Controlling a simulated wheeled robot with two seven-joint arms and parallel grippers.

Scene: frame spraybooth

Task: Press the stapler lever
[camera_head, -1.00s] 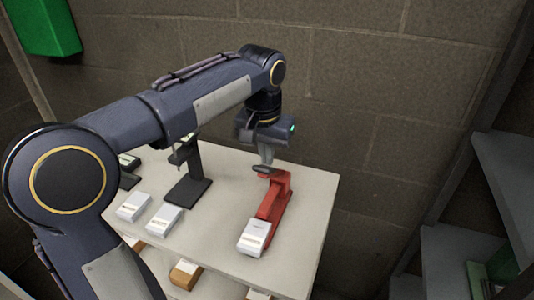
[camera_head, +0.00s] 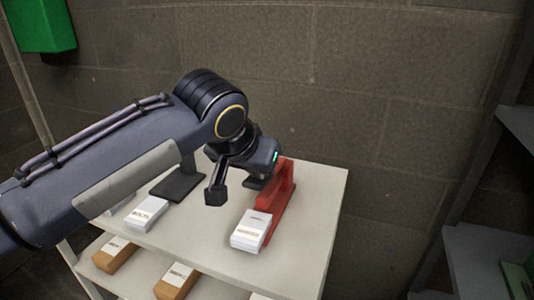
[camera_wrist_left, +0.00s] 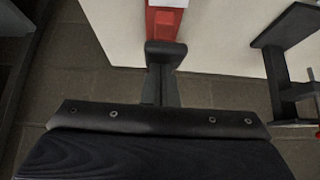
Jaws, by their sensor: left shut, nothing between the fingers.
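The red stapler (camera_head: 284,192) stands on the white table in the head view, with a white box (camera_head: 251,231) at its near end. Its red body also shows at the top of the wrist view (camera_wrist_left: 163,22). My left gripper (camera_head: 256,181) is close against the stapler's far end, just left of its upright part. In the wrist view my left gripper's dark fingers (camera_wrist_left: 165,56) are shut and empty, overlapping the end of the red body. I cannot tell the lever apart from the dark fingers, nor whether they touch. My right gripper is out of view.
A black stand (camera_head: 180,186) is left of the stapler and also shows in the wrist view (camera_wrist_left: 280,62). Another white box (camera_head: 146,213) is on the table's left. Brown boxes (camera_head: 177,282) lie on the lower shelf. A brick wall stands behind.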

